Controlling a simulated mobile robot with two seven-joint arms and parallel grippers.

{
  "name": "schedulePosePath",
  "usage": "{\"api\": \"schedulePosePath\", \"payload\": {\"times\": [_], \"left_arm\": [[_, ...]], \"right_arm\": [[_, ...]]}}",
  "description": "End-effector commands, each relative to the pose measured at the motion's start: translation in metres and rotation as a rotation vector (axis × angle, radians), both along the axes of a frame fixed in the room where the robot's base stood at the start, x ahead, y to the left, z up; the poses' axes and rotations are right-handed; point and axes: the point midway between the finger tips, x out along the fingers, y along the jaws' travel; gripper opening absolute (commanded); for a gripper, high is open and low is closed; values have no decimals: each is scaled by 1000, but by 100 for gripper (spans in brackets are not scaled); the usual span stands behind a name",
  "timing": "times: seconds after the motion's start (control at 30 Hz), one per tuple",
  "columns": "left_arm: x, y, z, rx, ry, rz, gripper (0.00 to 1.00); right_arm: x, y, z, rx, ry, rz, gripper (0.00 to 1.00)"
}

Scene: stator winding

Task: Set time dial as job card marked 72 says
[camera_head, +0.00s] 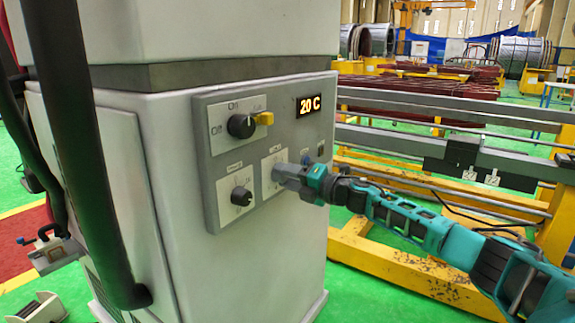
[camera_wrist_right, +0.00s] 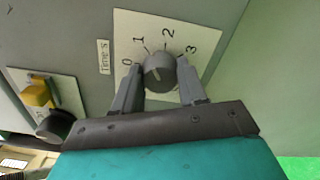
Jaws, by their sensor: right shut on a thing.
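The time dial (camera_wrist_right: 160,72) is a round grey knob on a pale plate (camera_wrist_right: 205,32) marked 0, 1, 2 and 3, with a "Time s" label (camera_wrist_right: 104,57) beside it. A light pointer line on the knob seems to lie toward the left, on the 0 side; its exact reading is hard to tell. My right gripper (camera_wrist_right: 157,88) has one finger on each side of the knob and is shut on it. In the head view the same gripper (camera_head: 283,172) covers the dial on the machine's panel. My left gripper does not show. No job card marked 72 is legible.
A yellow frame (camera_head: 400,285) stands close behind my right arm.

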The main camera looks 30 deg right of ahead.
Motion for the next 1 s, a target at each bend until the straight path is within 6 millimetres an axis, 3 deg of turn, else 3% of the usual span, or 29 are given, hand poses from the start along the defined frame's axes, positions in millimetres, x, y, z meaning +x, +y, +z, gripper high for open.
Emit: {"api": "schedulePosePath", "payload": {"times": [0.47, 1.0], "left_arm": [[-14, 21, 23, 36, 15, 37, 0], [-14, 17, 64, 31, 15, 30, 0]], "right_arm": [[0, -1, 4, 419, 174, -3, 11], [0, 0, 1, 891, 368, -3, 11]]}}
